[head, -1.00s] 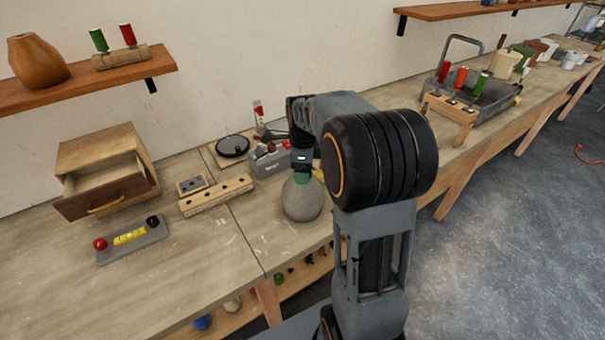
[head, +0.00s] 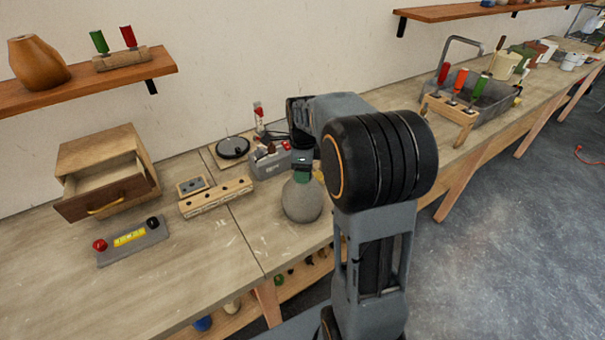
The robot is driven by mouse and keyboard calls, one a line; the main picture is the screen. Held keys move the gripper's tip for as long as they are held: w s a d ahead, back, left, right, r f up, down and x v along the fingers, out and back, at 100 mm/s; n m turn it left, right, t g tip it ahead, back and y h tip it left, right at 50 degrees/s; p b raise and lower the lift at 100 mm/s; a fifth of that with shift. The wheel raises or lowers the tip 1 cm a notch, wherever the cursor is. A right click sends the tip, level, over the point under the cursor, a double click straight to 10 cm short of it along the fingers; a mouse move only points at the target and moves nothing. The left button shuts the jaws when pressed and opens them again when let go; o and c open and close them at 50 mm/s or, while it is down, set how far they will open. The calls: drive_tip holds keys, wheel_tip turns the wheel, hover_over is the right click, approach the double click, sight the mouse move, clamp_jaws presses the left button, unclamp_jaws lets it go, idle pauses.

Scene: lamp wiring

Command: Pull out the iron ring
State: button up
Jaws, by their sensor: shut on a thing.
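A rounded grey vessel (head: 302,200) with a green neck (head: 302,177) stands upright near the front edge of the bench. My gripper (head: 302,172) points down at the top of this neck. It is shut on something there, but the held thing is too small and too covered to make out. I cannot clearly make out an iron ring at the gripper. A dark round piece (head: 232,147) lies on a wooden board further back; I cannot tell whether it is a ring.
A grey caddy (head: 268,165) stands close behind and left of the vessel. A wooden block with holes (head: 217,197), a grey tray (head: 133,243) and a box with an open drawer (head: 105,190) are to the left. The front left bench top is clear.

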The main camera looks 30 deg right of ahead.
drive_tip(key=shift+r+p, duration=0.45)
drive_tip(key=shift+r, duration=0.2)
drive_tip(key=shift+r+p, duration=4.5)
drive_tip(key=shift+r, duration=2.4)
